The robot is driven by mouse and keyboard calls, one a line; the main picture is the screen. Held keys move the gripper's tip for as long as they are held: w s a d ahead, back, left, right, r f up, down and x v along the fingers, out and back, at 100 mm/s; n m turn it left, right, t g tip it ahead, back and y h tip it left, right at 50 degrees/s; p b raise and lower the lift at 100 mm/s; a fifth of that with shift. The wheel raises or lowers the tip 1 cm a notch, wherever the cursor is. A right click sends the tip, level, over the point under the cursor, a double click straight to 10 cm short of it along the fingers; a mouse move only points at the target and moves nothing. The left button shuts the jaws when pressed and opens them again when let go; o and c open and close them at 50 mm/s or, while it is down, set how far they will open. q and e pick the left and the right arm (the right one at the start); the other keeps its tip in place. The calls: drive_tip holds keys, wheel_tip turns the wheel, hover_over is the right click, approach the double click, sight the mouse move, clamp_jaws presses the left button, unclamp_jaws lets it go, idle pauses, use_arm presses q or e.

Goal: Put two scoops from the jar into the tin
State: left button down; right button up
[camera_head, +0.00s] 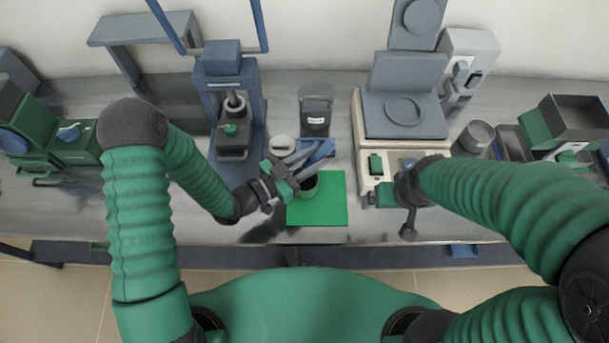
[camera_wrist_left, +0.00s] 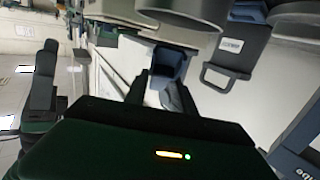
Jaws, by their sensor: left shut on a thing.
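My left gripper (camera_head: 290,174) is over the back left part of a green mat (camera_head: 332,205). It is shut on a blue scoop (camera_head: 320,151), which reaches up and right from the fingers; a blue part also shows between the fingers in the left wrist view (camera_wrist_left: 168,66). A grey round tin (camera_head: 309,188) stands on the mat, partly hidden by the gripper and scoop. A pale-topped round container (camera_head: 283,144), perhaps the jar, stands behind the gripper. My right gripper (camera_head: 408,226) hangs near the bench front, right of the mat; its jaws are unclear.
A dark labelled container (camera_head: 315,112) stands behind the mat. A blue press (camera_head: 230,100) is at the back left and a beige balance (camera_head: 403,125) is to the right. A grey cup (camera_head: 477,136) stands farther right. The mat's front right part is bare.

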use_arm(q)
drive_tip(key=shift+w+d+r+g+y+p, duration=0.2)
drive_tip(key=shift+g+y+p, duration=0.35)
drive_tip(key=shift+p, duration=0.95)
drive_tip(key=shift+w+d+g+y+p, duration=0.1)
drive_tip(key=shift+d+g+y+p, duration=0.25)
drive_tip(key=shift+y+p, duration=0.8)
drive_tip(key=shift+f+h+p, duration=0.15)
drive_tip(key=shift+h+p, duration=0.25)
drive_tip(key=shift+p, duration=0.1)
drive_tip(key=shift+f, duration=0.2)
drive_tip(key=shift+r, duration=0.1)
drive_tip(key=y+p, duration=0.1)
drive_tip(key=g+p, duration=0.1)
drive_tip(key=p, duration=0.1)
drive_tip(key=g+y+p, duration=0.1)
drive_tip(key=shift+w+d+f+y, duration=0.25)
drive_tip(key=shift+w+d+y, duration=0.05)
drive_tip(key=shift+d, duration=0.1)
drive_tip(key=shift+f+p, duration=0.25)
drive_tip(key=shift+p, duration=0.1)
drive_tip(key=shift+f, duration=0.2)
